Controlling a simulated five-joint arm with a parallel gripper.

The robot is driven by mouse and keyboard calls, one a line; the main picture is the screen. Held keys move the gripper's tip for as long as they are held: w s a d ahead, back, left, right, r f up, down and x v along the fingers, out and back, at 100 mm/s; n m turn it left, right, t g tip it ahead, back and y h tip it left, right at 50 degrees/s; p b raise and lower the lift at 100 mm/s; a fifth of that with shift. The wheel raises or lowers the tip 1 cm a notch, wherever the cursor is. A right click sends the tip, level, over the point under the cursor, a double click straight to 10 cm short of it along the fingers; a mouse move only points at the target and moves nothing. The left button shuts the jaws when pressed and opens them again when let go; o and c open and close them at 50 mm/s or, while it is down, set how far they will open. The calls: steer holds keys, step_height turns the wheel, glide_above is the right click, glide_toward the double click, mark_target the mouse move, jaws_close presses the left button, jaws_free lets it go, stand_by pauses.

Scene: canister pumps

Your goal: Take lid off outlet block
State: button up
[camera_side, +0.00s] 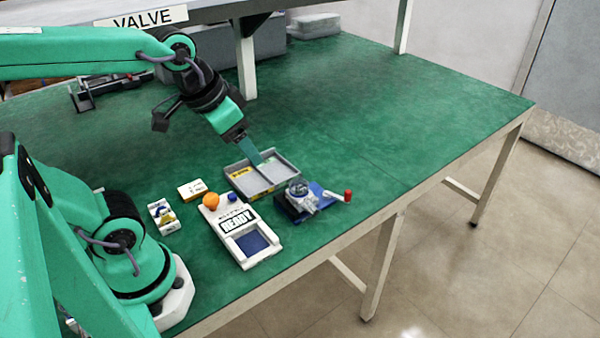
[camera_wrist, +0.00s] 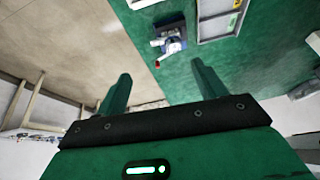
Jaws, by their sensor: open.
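A grey metal part (camera_side: 299,191) sits on a blue clamp-like fixture (camera_side: 289,212) with a red-tipped lever (camera_side: 347,195), right of the tray. It also shows small at the top of the wrist view (camera_wrist: 170,42). I cannot tell for sure whether this part is the outlet block, or make out a lid on it. My gripper (camera_side: 257,157) is above the grey tray, left of and behind the fixture in the side view. In the wrist view its two fingers (camera_wrist: 160,85) stand wide apart with nothing between them.
The grey tray (camera_side: 291,160) has a divider and a yellow label. A white READY box (camera_side: 258,261) with an orange knob stands in front. A white box (camera_side: 192,190) and a parts bin (camera_side: 158,226) are at left. The green table (camera_side: 420,125) is clear towards the right.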

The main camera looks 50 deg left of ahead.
steer(key=w+a+f+m+g, duration=0.1)
steer(key=w+f+m+g, duration=0.15)
steer(key=w, duration=0.55)
steer(key=m+g, duration=0.2)
steer(key=m, duration=0.1)
glide_toward(299, 182)
steer(key=shift+s+d+f+n, duration=0.15)
steer(key=shift+s+f+n, duration=0.05)
steer(key=shift+f+n, duration=0.1)
steer(key=shift+w+f+g, duration=0.25)
steer(key=shift+f, duration=0.1)
steer(key=shift+w+f, duration=0.15)
steer(key=shift+f, duration=3.75)
steer(key=c, duration=1.1)
steer(key=shift+o, duration=0.2)
steer(key=shift+r, duration=0.2)
